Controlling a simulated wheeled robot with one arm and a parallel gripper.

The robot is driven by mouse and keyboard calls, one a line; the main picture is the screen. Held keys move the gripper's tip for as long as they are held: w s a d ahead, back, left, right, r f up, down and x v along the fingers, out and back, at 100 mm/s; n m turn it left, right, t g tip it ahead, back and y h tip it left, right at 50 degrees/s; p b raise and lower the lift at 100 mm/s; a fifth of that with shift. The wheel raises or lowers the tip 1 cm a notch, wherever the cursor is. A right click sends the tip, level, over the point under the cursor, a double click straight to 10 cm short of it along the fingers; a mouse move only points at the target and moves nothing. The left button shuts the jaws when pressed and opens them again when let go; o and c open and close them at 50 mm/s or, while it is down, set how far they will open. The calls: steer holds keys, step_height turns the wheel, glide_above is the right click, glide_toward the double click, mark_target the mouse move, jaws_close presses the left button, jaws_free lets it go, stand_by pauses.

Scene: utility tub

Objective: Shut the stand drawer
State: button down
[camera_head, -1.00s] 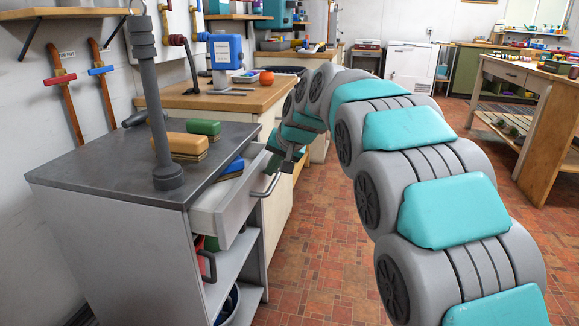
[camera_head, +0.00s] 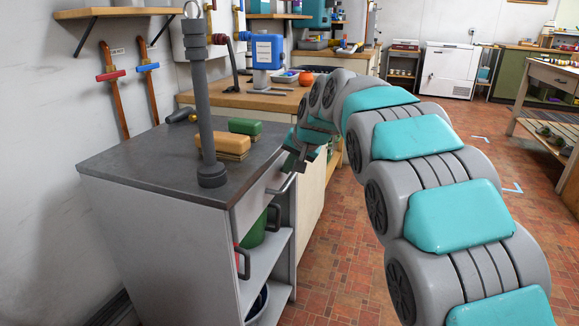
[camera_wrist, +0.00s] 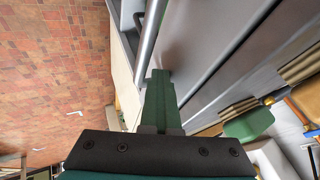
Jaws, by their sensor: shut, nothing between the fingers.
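The stand (camera_head: 150,235) is a light grey cabinet with a dark grey top, on the left in the head view. Its drawer (camera_head: 258,203) sits under the top at the right side, with its front about flush with the cabinet; I cannot tell whether a small gap is left. The drawer's bar handle (camera_head: 284,186) sticks out towards my gripper. My gripper (camera_head: 291,168) is shut and empty at the drawer front, beside the handle. In the wrist view its green fingertips (camera_wrist: 161,76) are against or very close to the grey drawer front (camera_wrist: 190,35), next to the handle (camera_wrist: 151,30).
Below the drawer is an open shelf (camera_head: 265,258). A wooden workbench (camera_head: 245,97) is behind.

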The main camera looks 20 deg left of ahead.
steer(key=shift+a+r, duration=0.25)
steer(key=d+f+p+v, duration=0.1)
steer(key=v, duration=0.9)
steer(key=s+d+f+g+h, duration=0.1)
steer(key=s+d+f+h, duration=0.1)
steer(key=s+d+f, duration=0.5)
steer(key=s+d+f+g+h, duration=0.1)
steer(key=s+d+f+g, duration=0.15)
steer(key=s+d, duration=0.8)
steer(key=s+d+f+g, duration=0.1)
steer(key=s+d+f, duration=0.2)
steer(key=s, duration=0.5)
steer(key=s+d+f+g+h, duration=0.1)
steer(key=s+d+f, duration=0.3)
steer(key=s, duration=0.4)
steer(key=s+d+f+g+h, duration=0.1)
steer(key=s+d+f, duration=0.3)
steer(key=s, duration=0.5)
steer(key=shift+d+f, duration=0.25)
steer(key=shift+d, duration=0.15)
